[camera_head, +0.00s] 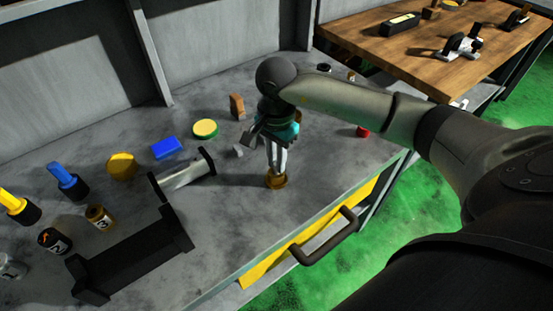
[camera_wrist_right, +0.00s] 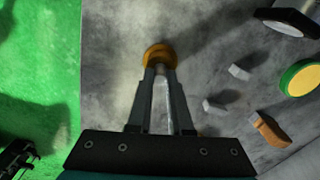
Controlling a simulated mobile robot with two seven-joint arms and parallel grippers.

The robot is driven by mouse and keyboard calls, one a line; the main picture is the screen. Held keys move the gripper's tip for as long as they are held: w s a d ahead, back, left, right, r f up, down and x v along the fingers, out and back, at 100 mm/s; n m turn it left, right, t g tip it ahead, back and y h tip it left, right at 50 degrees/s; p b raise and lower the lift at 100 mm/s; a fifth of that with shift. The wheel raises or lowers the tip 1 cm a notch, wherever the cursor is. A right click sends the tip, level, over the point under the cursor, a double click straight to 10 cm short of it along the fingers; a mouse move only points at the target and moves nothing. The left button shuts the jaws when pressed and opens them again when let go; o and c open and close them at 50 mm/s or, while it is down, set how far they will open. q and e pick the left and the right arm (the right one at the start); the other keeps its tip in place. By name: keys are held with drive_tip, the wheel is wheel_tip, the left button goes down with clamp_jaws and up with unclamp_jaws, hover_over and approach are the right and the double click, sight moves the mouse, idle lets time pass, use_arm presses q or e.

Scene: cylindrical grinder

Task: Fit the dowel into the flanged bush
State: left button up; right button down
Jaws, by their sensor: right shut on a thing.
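The brass-coloured flanged bush (camera_head: 276,183) stands on the grey bench near its front edge, below my right gripper (camera_head: 276,172). In the right wrist view the bush (camera_wrist_right: 160,53) lies just beyond the fingertips. My right gripper is shut on the pale metal dowel (camera_wrist_right: 163,105), which runs lengthwise between the fingers and points at the bush. The dowel's lower end meets the bush in the picture, but I cannot tell whether it is inside the bore or just above it. My left gripper is not in view.
A black cradle (camera_head: 130,254) and a bar with dark end plates (camera_head: 187,173) stand to the left. A green-and-yellow disc (camera_head: 205,128), a brown block (camera_head: 237,106) and a blue block (camera_head: 166,148) lie behind. A drawer handle (camera_head: 325,238) juts from the bench front.

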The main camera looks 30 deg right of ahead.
drive_tip(key=c, duration=1.3)
unclamp_jaws()
drive_tip(key=shift+f, duration=0.15)
drive_tip(key=o, duration=0.5)
drive_tip(key=shift+c, duration=0.2)
drive_tip(key=shift+r, duration=0.2)
drive_tip(key=shift+r, duration=0.4)
wheel_tip(320, 180, up, 11)
drive_tip(key=p, duration=0.1)
drive_tip(key=shift+r+p, duration=0.15)
drive_tip(key=shift+p, duration=0.25)
drive_tip(key=shift+s, duration=0.1)
